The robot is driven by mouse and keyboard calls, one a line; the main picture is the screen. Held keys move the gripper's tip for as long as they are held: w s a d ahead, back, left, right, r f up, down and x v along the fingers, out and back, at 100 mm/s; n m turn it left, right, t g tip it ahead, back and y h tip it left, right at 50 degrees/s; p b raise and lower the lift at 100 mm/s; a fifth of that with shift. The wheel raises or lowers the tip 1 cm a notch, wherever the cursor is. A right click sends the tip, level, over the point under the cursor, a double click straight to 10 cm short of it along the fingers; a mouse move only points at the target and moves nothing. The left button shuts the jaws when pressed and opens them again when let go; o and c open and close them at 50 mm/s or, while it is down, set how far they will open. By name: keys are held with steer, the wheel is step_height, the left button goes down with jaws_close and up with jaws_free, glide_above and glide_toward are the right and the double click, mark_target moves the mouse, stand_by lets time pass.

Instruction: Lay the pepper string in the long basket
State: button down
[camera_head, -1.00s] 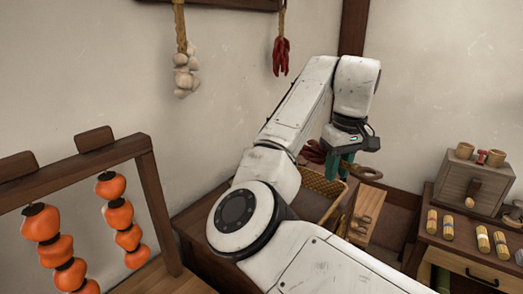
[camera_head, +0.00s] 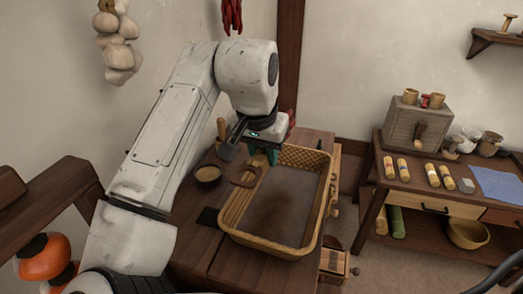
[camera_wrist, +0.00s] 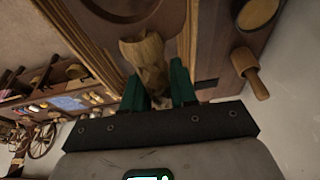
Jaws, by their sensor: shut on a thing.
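My gripper (camera_head: 264,154) is shut on the pepper string; its straw-coloured part (camera_wrist: 146,58) sits between the green fingers in the wrist view. In the head view a brown loop (camera_head: 245,178) hangs below the fingers on the left, seemingly the string's end. A little dark red shows behind the gripper; most of the peppers are hidden. The long basket (camera_head: 230,215), woven and tan, stands on a dark wooden top. Its brown inside looks empty. My gripper is over or near its far left corner; its height above the rim cannot be told.
A small dark bowl (camera_head: 207,176) and an upright wooden handle (camera_head: 221,129) stand left of the basket. Red peppers (camera_head: 232,15) and garlic (camera_head: 117,45) hang on the wall. A side table (camera_head: 450,192) with several small goods stands at the right.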

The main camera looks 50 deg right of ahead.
steer(key=b, duration=0.6)
glide_above(265, 199)
steer(key=shift+s+a+f, duration=0.1)
steer(key=shift+a+f, duration=0.05)
steer(key=shift+f, duration=0.9)
steer(key=shift+s+a+f, duration=0.1)
steer(key=shift+a+f, duration=0.05)
steer(key=shift+f, duration=0.95)
steer(key=shift+a+f, duration=0.15)
steer(key=shift+f, duration=0.9)
steer(key=shift+f+b, duration=1.25)
steer(key=shift+f, duration=1.45)
steer(key=c, duration=0.8)
jaws_free()
steer(key=shift+s, duration=0.1)
steer(key=shift+o, duration=0.8)
steer(key=shift+f, duration=0.1)
